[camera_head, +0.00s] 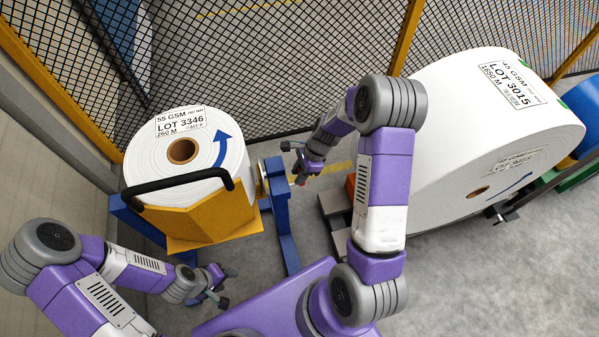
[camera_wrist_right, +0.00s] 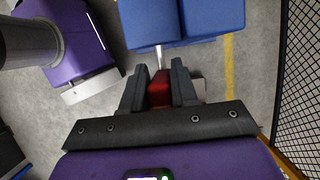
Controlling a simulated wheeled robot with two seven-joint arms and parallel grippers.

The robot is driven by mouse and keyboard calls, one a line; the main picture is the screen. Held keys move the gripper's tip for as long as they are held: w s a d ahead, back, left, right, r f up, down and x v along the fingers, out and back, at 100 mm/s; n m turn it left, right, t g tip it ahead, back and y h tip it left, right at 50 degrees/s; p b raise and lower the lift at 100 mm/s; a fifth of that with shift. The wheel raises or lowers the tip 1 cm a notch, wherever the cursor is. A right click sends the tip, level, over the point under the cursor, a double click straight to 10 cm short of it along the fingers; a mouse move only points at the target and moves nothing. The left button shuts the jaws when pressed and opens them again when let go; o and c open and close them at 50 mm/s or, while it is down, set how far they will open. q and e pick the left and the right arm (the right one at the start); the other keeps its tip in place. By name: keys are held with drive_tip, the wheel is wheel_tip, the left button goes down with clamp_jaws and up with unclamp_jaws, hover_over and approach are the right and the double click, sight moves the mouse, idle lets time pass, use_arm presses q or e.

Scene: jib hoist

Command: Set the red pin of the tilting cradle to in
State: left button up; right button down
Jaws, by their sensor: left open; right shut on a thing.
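The tilting cradle (camera_head: 195,228) is a yellow trough on a blue frame, with a white paper roll (camera_head: 160,180) standing upright in it. A black bar handle (camera_head: 180,182) crosses its front. In the right wrist view the red pin (camera_wrist_right: 158,90) lies between the two dark fingers of my right gripper (camera_wrist_right: 158,75), which is shut on it. A metal shaft (camera_wrist_right: 159,58) runs from the pin to a blue block (camera_wrist_right: 185,20). How deep it sits is hidden. In the head view my right gripper (camera_head: 294,165) is beside the cradle's right side. My left gripper (camera_head: 219,288) is open and empty, low in front of the cradle.
A large white roll (camera_head: 440,150) lies on its side at the right. Mesh fence (camera_head: 270,50) with yellow posts closes off the back, and a grey wall (camera_head: 45,150) the left. Grey floor (camera_head: 285,140) shows between the rolls.

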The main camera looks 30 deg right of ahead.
drive_tip(key=a, duration=0.1)
drive_tip(key=a+p, duration=0.1)
drive_tip(key=a, duration=0.1)
drive_tip(key=shift+w+a+r, duration=0.1)
drive_tip(key=shift+w+a, duration=0.05)
drive_tip(key=shift+w, duration=0.2)
drive_tip(key=c, duration=1)
unclamp_jaws()
drive_tip(key=shift+a, duration=0.1)
drive_tip(key=shift+o, duration=0.2)
